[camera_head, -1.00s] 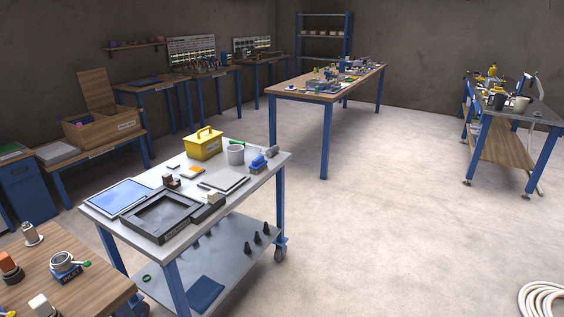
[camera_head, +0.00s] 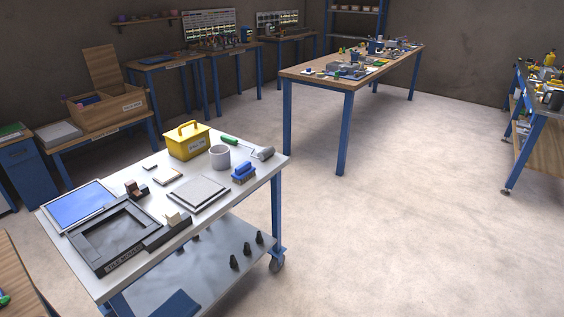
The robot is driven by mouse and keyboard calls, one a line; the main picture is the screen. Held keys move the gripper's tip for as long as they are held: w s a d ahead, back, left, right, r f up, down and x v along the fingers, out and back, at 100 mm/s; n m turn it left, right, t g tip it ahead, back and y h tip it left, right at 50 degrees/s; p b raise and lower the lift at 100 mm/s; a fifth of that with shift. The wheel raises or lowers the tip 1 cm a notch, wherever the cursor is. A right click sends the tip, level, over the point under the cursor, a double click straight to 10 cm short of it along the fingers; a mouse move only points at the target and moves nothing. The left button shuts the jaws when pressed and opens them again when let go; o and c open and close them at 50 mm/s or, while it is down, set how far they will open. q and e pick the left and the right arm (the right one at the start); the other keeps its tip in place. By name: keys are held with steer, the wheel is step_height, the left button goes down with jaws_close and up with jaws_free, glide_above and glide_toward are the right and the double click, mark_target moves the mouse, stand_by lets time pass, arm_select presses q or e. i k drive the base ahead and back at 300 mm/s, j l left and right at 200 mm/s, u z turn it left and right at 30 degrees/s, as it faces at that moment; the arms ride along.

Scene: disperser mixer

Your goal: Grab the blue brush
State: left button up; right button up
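The blue brush (camera_head: 243,171) lies on the near white-topped cart (camera_head: 215,222), close to its right edge. It has a blue top and a brownish lower part that looks like bristles. A grey cup (camera_head: 220,156) stands just left of it, and a paint roller (camera_head: 249,147) with a green handle lies behind it. Neither of my grippers is in view.
The cart also holds a yellow box (camera_head: 188,140), a grey mould frame (camera_head: 114,236), a blue sheet (camera_head: 80,205) and a grey slab (camera_head: 198,192). A long wooden table (camera_head: 338,77) stands behind. The floor right of the cart is clear.

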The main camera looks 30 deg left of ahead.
mark_target(244, 172)
steer(key=i+u, duration=0.15)
steer(key=i, duration=0.25)
steer(key=i+l+u, duration=0.2)
steer(key=i, duration=0.2)
steer(key=i+l+u, duration=0.15)
steer(key=i, duration=0.25)
steer(key=i+l+u, duration=0.1)
steer(key=u, duration=0.35)
steer(key=i+l+u, duration=0.2)
steer(key=u, duration=0.2)
steer(key=i+l+u, duration=0.25)
steer(key=u, duration=0.2)
steer(key=i+l+u, duration=0.1)
steer(key=l+u, duration=0.2)
steer(key=u, duration=0.15)
steer(key=i+l+u, duration=0.1)
steer(key=l+u, duration=0.3)
steer(key=j, duration=0.1)
